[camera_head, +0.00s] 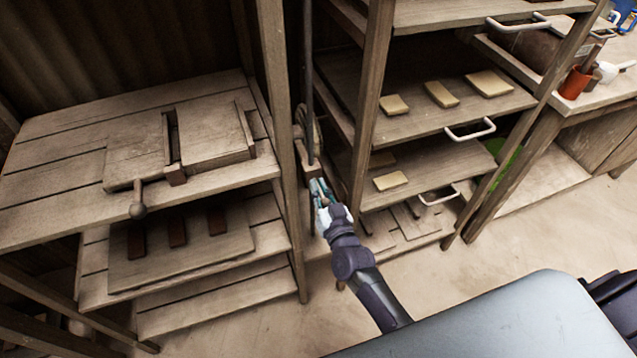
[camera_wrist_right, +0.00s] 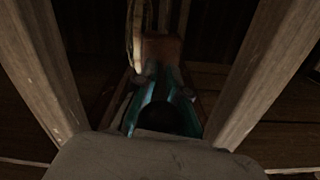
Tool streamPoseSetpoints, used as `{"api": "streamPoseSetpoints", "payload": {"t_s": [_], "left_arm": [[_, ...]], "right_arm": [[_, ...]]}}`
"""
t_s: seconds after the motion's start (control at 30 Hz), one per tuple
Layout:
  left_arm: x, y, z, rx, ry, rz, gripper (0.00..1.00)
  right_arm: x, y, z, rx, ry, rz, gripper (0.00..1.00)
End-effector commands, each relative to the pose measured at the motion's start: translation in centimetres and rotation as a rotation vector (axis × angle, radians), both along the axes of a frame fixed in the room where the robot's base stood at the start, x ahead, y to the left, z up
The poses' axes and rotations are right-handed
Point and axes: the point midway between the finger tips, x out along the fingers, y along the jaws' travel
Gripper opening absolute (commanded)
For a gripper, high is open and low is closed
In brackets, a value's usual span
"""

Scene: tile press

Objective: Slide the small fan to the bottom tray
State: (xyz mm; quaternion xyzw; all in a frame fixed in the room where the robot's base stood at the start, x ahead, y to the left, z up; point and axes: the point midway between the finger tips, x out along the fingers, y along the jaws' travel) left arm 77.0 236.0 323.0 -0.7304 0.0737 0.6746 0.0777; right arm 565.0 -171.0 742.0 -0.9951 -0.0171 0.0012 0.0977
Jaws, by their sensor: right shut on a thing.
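I cannot make out a small fan for certain in either view. My right gripper (camera_head: 319,188) reaches into the narrow gap between the two wooden racks. It is shut on a brown wooden block (camera_head: 311,171), below a round wheel-like part (camera_head: 308,132). In the right wrist view the teal fingers (camera_wrist_right: 165,90) close around the block (camera_wrist_right: 162,50), which is dark and partly hidden. My left gripper is not in view.
Wooden posts (camera_head: 280,150) stand close on both sides of the gripper. Right-rack shelves hold several pale tiles (camera_head: 441,94). The left rack carries a wooden press board (camera_head: 210,140) and a shelf with dark blocks (camera_head: 177,232). The floor (camera_head: 450,270) in front is clear.

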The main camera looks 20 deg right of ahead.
Motion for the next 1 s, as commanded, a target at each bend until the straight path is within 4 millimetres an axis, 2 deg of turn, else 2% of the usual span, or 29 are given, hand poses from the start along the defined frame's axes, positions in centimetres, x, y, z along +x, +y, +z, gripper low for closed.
{"api": "streamPoseSetpoints", "payload": {"t_s": [0.03,0.13,0.63,0.67,0.8,1.0], "left_arm": [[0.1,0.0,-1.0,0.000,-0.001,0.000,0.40],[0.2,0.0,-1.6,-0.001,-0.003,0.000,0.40],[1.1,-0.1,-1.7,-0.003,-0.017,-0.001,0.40],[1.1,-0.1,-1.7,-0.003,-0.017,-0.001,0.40],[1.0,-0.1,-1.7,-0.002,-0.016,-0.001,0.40],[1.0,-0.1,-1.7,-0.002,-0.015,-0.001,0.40]], "right_arm": [[-0.1,0.0,-1.5,-0.001,0.006,0.001,0.00],[-0.1,0.0,-2.3,-0.001,0.006,0.001,0.00],[-0.2,0.0,-3.0,0.000,0.011,0.001,0.00],[-0.2,0.0,-3.0,0.000,0.012,0.002,0.14],[-0.1,0.0,-2.9,0.000,0.008,0.002,0.36],[-0.1,0.0,-2.7,0.000,0.004,0.001,0.36]]}}
